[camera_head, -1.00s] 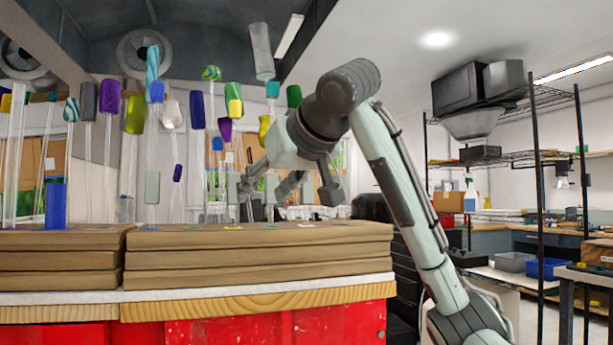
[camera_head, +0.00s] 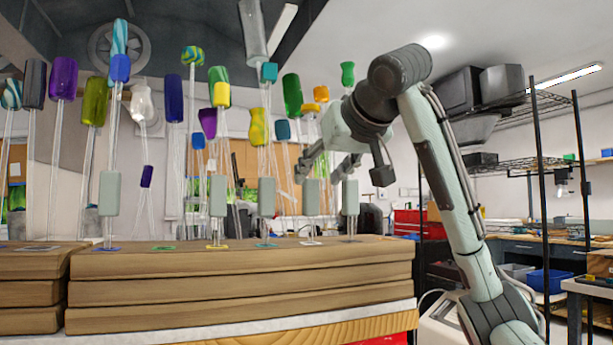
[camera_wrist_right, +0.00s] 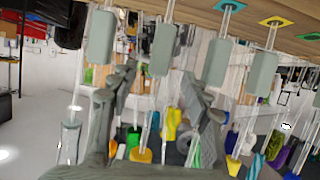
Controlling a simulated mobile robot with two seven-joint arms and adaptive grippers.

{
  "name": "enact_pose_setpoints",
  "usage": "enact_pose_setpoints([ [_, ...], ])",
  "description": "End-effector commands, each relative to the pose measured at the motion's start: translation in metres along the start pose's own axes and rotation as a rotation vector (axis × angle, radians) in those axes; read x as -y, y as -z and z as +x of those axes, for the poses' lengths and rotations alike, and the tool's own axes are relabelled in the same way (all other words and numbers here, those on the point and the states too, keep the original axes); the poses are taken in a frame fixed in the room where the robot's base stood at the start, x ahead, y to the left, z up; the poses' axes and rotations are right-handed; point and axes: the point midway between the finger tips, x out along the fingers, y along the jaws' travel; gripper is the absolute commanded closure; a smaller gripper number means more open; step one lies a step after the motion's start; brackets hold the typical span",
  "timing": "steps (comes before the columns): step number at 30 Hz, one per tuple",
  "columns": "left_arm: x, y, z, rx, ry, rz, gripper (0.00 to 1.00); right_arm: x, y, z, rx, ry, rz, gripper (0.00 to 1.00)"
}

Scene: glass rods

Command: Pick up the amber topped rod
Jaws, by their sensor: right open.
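An amber top (camera_head: 321,93) shows in the head view just left of my right arm, with a smaller amber-yellow piece close below it. My right gripper (camera_head: 318,172) is open, its fingers pointing left and down above a rod with a grey-green sleeve (camera_head: 312,197). In the right wrist view, which is upside down, the open right gripper (camera_wrist_right: 158,72) has a clear rod with a grey-green sleeve (camera_wrist_right: 163,48) running between its fingers. An amber-yellow top (camera_wrist_right: 141,155) lies along that line. The fingers appear apart from the rod. My left gripper is out of view.
Other glass rods with coloured tops stand close by, including a green one (camera_head: 292,95) and a yellow one (camera_head: 258,127). Neighbouring sleeves (camera_head: 267,197) (camera_head: 350,197) leave narrow gaps. The rods stand on stacked brown boards (camera_head: 240,290). A shelf rack stands at right.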

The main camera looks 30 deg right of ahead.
Motion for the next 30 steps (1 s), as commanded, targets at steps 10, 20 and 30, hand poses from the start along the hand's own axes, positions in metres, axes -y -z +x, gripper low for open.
enact_pose_setpoints([
  [10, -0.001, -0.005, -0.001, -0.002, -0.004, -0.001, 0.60, -0.001, 0.003, 0.043, 0.005, -0.002, -0.001, 0.52],
  [20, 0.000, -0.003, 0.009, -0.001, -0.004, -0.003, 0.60, -0.001, 0.003, 0.059, 0.002, -0.001, 0.000, 0.52],
  [30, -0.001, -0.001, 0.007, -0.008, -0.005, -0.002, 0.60, -0.001, 0.003, 0.058, 0.002, 0.000, 0.000, 0.86],
])
